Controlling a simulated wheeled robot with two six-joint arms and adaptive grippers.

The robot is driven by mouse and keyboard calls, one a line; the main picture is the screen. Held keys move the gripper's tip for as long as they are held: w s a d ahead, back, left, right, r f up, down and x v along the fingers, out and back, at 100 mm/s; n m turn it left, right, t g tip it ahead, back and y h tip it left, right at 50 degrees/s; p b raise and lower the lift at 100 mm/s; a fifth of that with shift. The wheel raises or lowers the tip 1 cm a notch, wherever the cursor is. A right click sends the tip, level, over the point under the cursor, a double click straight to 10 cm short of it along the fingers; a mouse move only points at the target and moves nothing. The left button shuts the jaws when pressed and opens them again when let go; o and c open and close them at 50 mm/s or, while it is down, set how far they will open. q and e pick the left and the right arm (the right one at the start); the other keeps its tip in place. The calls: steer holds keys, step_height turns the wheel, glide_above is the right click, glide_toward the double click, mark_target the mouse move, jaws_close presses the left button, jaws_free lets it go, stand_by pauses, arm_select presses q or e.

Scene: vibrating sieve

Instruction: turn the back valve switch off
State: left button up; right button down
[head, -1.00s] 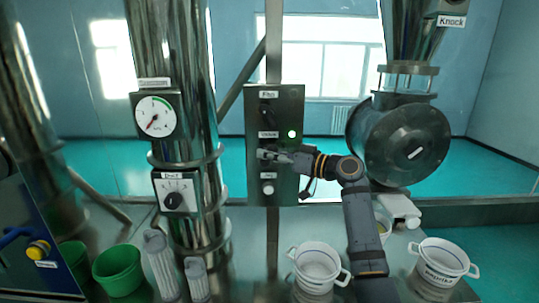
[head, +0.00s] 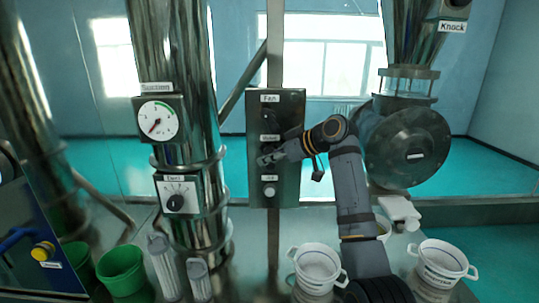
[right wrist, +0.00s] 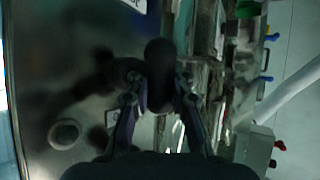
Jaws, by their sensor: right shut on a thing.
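A metal control panel (head: 284,182) stands upright at the middle of the head view, with small labels and switches one above another. The middle switch is mostly hidden by my right gripper (head: 267,158), which reaches in from the right. In the right wrist view a dark knob (right wrist: 159,72) sits between the fingers of the right gripper (right wrist: 161,92), which is shut on it. The upper dark switch (head: 268,117) and the lower pale round button (head: 269,192) are clear of the gripper. My left gripper is not in view.
A steel column with a gauge (head: 158,119) and a dial box (head: 177,194) stands left of the panel. A large round metal housing (head: 408,147) is to the right. White pots (head: 318,264) and green buckets (head: 121,270) stand below.

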steer(key=h+p, duration=0.1)
steer(key=h, duration=0.1)
steer(key=n+h, duration=0.1)
steer(key=h, duration=0.1)
steer(key=shift+a+r+g+p, duration=0.15)
steer(key=shift+g+p, duration=0.15)
steer(key=shift+p, duration=0.05)
steer(key=shift+n+h, duration=0.3)
steer(key=c, duration=1.5)
jaws_free()
steer(key=shift+o, duration=0.2)
steer(key=v, duration=1.2)
steer(key=shift+f, duration=0.2)
